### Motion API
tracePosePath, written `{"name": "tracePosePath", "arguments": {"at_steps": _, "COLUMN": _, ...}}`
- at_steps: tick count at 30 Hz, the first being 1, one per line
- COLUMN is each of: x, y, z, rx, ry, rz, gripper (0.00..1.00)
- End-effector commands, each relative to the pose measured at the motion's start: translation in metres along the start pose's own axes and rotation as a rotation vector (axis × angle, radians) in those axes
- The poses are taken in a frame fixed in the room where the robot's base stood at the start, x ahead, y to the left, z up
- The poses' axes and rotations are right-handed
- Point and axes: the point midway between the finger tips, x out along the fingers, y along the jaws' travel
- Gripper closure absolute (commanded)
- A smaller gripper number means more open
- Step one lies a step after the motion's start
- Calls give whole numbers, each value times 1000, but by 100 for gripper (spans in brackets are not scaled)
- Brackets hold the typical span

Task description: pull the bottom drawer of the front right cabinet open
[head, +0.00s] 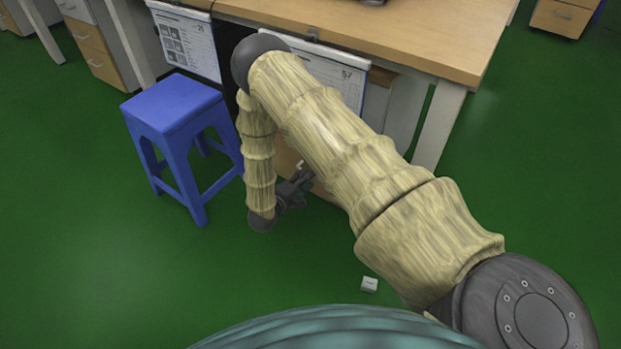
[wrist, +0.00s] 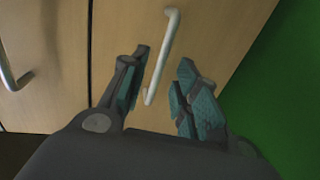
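In the wrist view, two pale wood drawer fronts meet at a dark seam. The front nearer the green floor (wrist: 225,30), seemingly the bottom drawer, carries a silver bar handle (wrist: 166,45). My gripper (wrist: 163,60) is open, with one finger on each side of this handle in the picture. I see no clear contact, and the depth between fingertips and handle is hard to tell. In the head view, my gripper (head: 306,176) is low in front of the cabinet (head: 287,158) under the desk. My arm hides most of that cabinet. The drawers look shut.
A second handle (wrist: 10,70) is on the other drawer front. A blue stool (head: 175,105) stands left of my forearm. The wooden desk (head: 400,30) is above the cabinet. A small white block (head: 369,284) lies on the green floor, which is otherwise clear nearby.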

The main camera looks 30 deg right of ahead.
Motion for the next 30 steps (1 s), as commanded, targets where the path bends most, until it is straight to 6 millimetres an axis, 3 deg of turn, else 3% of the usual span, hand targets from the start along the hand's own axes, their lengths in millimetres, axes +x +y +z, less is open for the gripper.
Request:
{"name": "tracePosePath", "arguments": {"at_steps": 3, "x": 18, "y": -2, "z": 1, "rx": 2, "ry": -2, "rz": 1, "gripper": 70}}
{"name": "tracePosePath", "arguments": {"at_steps": 9, "x": 36, "y": -2, "z": 0, "rx": 1, "ry": -1, "rz": -1, "gripper": 70}}
{"name": "tracePosePath", "arguments": {"at_steps": 21, "x": 42, "y": 0, "z": 0, "rx": 1, "ry": 0, "rz": 0, "gripper": 70}}
{"name": "tracePosePath", "arguments": {"at_steps": 26, "x": 42, "y": 0, "z": 0, "rx": 1, "ry": 0, "rz": 0, "gripper": 97}}
{"name": "tracePosePath", "arguments": {"at_steps": 30, "x": 42, "y": 0, "z": 0, "rx": 1, "ry": 1, "rz": 0, "gripper": 100}}
